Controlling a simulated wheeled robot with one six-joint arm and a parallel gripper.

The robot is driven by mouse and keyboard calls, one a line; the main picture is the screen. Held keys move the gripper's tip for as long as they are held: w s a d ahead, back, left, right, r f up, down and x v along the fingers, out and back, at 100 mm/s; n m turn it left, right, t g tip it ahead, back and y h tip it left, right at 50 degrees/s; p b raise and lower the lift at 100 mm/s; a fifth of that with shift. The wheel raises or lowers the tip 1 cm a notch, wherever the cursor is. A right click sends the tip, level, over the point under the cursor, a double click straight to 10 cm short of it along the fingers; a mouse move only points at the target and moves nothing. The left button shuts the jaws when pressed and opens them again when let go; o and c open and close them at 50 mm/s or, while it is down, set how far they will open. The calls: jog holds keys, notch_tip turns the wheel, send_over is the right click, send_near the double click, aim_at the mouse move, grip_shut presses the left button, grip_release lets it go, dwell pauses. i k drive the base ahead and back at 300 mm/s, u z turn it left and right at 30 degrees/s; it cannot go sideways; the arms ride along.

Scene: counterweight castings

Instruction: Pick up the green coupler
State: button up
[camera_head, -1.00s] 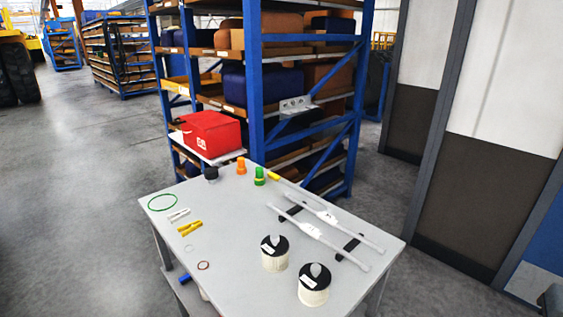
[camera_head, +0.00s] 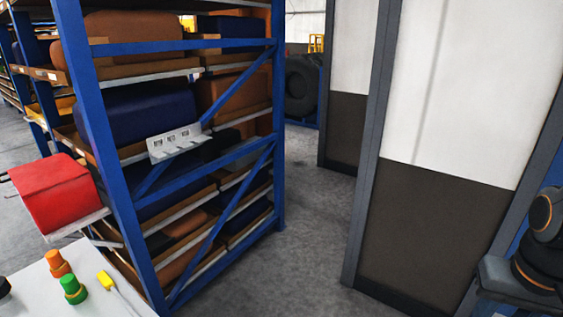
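The green coupler (camera_head: 74,289) stands upright on the white table (camera_head: 37,281) in the lower left corner of the head view. My gripper does not show in this view. Most of the table is outside the picture.
A blue shelf rack (camera_head: 106,150) with orange and dark blue castings stands right behind the table. A red box (camera_head: 55,194) sits on a ledge at the left. Grey floor (camera_head: 312,220) is clear between the rack and the wall panels (camera_head: 430,200).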

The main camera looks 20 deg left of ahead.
aim_at(69, 283)
jog(key=i, duration=1.85)
jog(key=u, duration=3.4)
jog(key=i, duration=1.65)
